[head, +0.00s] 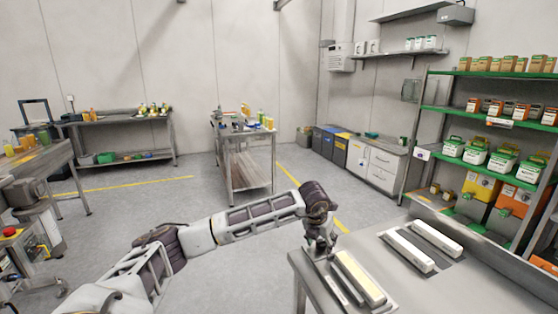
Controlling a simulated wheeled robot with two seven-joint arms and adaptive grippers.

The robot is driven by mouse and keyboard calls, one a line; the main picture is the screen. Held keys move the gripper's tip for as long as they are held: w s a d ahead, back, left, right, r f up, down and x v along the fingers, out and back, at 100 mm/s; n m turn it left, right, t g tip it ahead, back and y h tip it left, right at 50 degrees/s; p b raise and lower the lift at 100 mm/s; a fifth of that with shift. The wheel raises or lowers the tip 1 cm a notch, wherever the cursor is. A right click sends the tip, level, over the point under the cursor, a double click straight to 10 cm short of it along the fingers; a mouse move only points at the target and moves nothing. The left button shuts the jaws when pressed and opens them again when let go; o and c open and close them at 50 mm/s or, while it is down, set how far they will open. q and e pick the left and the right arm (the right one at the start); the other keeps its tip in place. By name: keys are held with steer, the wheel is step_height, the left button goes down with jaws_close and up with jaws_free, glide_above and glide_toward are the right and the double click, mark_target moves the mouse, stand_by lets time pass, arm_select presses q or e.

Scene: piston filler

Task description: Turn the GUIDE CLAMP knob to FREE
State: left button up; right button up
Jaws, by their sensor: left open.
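My left arm reaches in from the lower left, and my left gripper (320,246) points down at the near-left corner of the steel table (400,290). It is open, and I see nothing held in it. Its fingertips are small and partly merge with the items behind them. I cannot make out a GUIDE CLAMP knob or a FREE mark in this view. My right gripper is not in view.
Long pale trays or blocks (408,250) lie on the steel table, one (358,278) close to my gripper. A green shelf rack (485,74) stands behind it. A machine with a red button (9,232) is at the left edge. The middle floor is clear.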

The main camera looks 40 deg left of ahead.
arm_select(q)
steer(key=shift+m+h+p, duration=0.6)
steer(key=shift+m+h, duration=0.2)
steer(key=shift+m, duration=1.3)
steer(key=shift+a+m+h, duration=0.1)
steer(key=shift+m+h, duration=0.2)
steer(key=shift+m, duration=0.4)
steer(key=shift+m+g+h, duration=0.4)
steer(key=shift+m, duration=0.5)
steer(key=shift+m+g+h+p, duration=0.3)
steer(key=shift+m+h, duration=0.1)
steer(key=shift+m, duration=0.9)
steer(key=shift+w+a+m, duration=0.1)
steer(key=shift+m, duration=0.3)
steer(key=shift+m+g+h, duration=0.3)
steer(key=shift+m+g, duration=0.1)
steer(key=shift+m, duration=0.4)
steer(key=shift+m, duration=0.5)
steer(key=shift+m+g, duration=0.6)
steer(key=shift+m, duration=0.6)
